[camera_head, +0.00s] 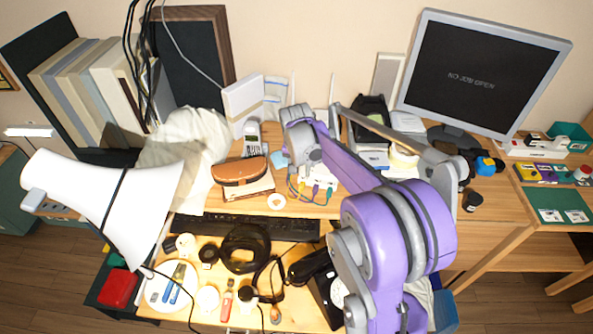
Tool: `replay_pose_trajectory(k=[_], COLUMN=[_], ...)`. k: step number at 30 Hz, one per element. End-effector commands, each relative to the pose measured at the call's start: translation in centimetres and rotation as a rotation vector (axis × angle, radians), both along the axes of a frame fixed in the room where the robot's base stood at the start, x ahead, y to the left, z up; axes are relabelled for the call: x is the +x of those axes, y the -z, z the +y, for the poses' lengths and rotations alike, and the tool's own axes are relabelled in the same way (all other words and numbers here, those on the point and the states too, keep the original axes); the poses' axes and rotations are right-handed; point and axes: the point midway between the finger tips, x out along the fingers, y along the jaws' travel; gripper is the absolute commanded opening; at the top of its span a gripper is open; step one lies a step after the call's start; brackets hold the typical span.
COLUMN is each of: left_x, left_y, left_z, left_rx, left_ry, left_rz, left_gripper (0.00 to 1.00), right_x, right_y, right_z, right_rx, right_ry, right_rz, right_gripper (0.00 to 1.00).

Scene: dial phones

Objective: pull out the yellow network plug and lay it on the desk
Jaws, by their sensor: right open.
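A white network box (322,174) stands on the desk (345,208), at the back near the middle. Several small coloured plugs with thin cables sit along its front edge. My right arm reaches in from the lower right. My right gripper (308,158) is open just above and behind the plugs, apart from the yellow one as far as I can tell. Its fingertips are partly hidden. My left gripper is not in view.
A cordless phone (252,139) and a brown case (240,171) stand left of the box. A black keyboard (255,226) lies in front. A monitor (480,75) stands at the right. Some bare desk shows before the box.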

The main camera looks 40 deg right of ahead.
Motion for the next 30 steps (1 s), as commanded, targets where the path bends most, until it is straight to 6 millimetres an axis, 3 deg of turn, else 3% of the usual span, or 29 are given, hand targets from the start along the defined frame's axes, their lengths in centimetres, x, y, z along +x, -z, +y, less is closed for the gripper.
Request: replay_pose_trajectory(k=[8, 24, 30], left_x=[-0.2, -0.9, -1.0], left_y=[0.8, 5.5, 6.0], left_z=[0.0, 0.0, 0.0], left_rx=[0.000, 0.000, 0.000], left_ry=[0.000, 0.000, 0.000], left_rz=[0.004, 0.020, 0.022], left_gripper=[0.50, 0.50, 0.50], right_x=[0.2, 1.1, 1.3], right_y=[1.3, 8.2, 9.0], right_z=[-0.4, -1.5, -1.7], right_rx=[0.000, 0.000, 0.000], right_ry=[0.009, 0.007, 0.007], right_rz=[0.003, 0.002, 0.002], right_gripper=[0.42, 0.42, 0.42])
